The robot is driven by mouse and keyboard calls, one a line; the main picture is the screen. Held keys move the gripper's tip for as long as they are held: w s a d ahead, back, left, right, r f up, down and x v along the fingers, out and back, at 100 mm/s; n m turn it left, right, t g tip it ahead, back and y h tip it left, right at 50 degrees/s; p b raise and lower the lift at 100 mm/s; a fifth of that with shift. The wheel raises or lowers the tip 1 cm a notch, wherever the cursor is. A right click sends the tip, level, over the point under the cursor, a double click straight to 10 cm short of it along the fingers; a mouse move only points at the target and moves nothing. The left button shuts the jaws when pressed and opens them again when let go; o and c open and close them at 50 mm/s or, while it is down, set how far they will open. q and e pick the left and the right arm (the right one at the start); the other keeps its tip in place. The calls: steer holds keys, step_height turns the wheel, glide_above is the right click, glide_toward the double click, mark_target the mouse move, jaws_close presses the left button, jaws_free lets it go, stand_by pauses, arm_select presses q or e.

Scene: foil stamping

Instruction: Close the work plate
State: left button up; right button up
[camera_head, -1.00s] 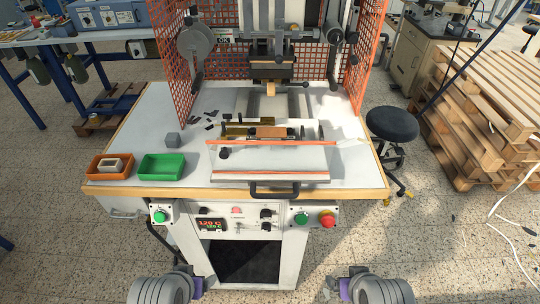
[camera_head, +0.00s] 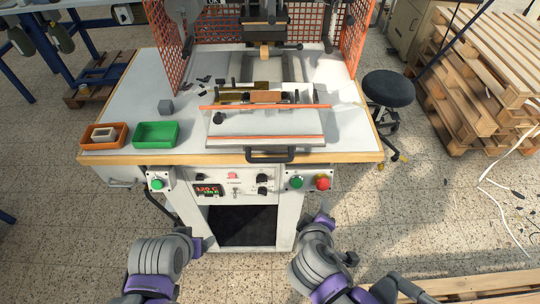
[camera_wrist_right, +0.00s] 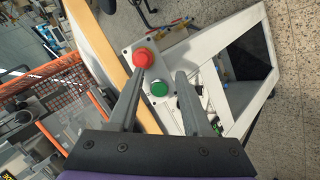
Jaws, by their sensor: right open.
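The work plate (camera_head: 265,141) is a flat pale plate with an orange strip, at the front middle of the machine table. Its black handle (camera_head: 270,156) sticks out over the table's front edge. My right gripper (camera_head: 326,208) is below and right of the handle, apart from it, in front of the control panel. In the right wrist view my right gripper (camera_wrist_right: 158,87) has its fingers spread with nothing between them. My left gripper (camera_head: 206,244) is low at the left, away from the plate; its fingers cannot be made out.
A red button (camera_head: 323,183) and a green button (camera_head: 297,183) sit on the front panel, right of the display (camera_head: 207,190). An orange tray (camera_head: 104,136) and green tray (camera_head: 157,135) stand left on the table. A stool (camera_head: 388,88) stands at the right.

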mark_target(270, 162)
steer(key=w+a+r+n+t+y, duration=0.1)
steer(key=a+r+n+t+y, duration=0.2)
steer(key=a+r+n+t, duration=0.65)
steer(key=w+f+g, duration=0.1)
steer(key=w, duration=0.2)
steer(key=w+a+f+m+g, duration=0.1)
steer(key=w, duration=0.3)
steer(key=w+a+f+g+b, duration=0.1)
steer(key=w, duration=0.2)
steer(key=shift+w+f+m+g, duration=0.25)
steer(key=shift+f+m+g, duration=0.1)
jaws_close()
stand_by(0.5)
